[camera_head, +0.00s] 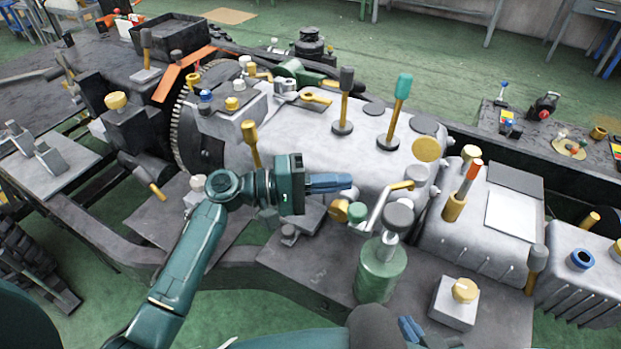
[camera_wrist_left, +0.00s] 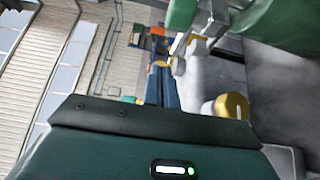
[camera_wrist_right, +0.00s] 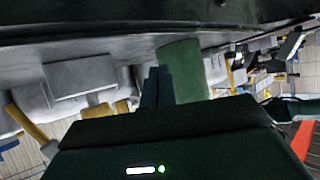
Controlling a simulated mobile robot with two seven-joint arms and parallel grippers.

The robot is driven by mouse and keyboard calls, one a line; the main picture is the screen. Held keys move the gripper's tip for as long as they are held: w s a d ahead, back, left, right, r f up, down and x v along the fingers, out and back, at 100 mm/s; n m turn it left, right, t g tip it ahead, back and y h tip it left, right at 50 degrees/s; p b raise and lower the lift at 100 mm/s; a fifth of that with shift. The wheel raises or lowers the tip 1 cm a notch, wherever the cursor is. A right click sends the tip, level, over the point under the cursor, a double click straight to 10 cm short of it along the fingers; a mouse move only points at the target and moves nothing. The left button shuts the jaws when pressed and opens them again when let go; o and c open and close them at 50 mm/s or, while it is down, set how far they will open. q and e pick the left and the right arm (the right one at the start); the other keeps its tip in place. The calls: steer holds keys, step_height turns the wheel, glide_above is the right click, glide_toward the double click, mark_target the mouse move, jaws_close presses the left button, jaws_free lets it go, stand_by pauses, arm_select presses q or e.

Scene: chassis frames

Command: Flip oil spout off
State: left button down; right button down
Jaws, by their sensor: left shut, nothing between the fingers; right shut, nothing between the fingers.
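A green oil can (camera_head: 381,272) with a grey cap stands on the chassis deck. Its bent metal spout (camera_head: 377,210) rises up and right to a yellow tip (camera_head: 402,185). My left gripper (camera_head: 350,181) is shut and empty, with its fingertips just left of the spout; contact cannot be told. In the left wrist view, its fingers (camera_wrist_left: 160,78) are below pale metal parts and a green part. My right gripper (camera_head: 408,328) is low in the head view, in front of the can. In the right wrist view, its shut, empty fingers (camera_wrist_right: 157,82) overlap a green cylinder (camera_wrist_right: 184,68), apparently the can.
A gold knob (camera_head: 465,290) on a grey block is right of the can. A ribbed grey box (camera_head: 485,240) stands behind that block.

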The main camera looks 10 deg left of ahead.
arm_select(q)
steer(key=s+d+p, duration=0.1)
steer(key=s+d, duration=0.1)
steer(key=s, duration=0.1)
steer(key=shift+s+p, duration=0.2)
steer(key=shift+p, duration=0.15)
steer(key=shift+s+a, duration=0.2)
steer(key=shift+s, duration=0.45)
steer(key=shift+s+a, duration=0.2)
steer(key=shift+s, duration=0.45)
steer(key=b+v, duration=0.2)
steer(key=v, duration=1.1)
steer(key=shift+a+b, duration=0.2)
steer(key=shift+b, duration=0.2)
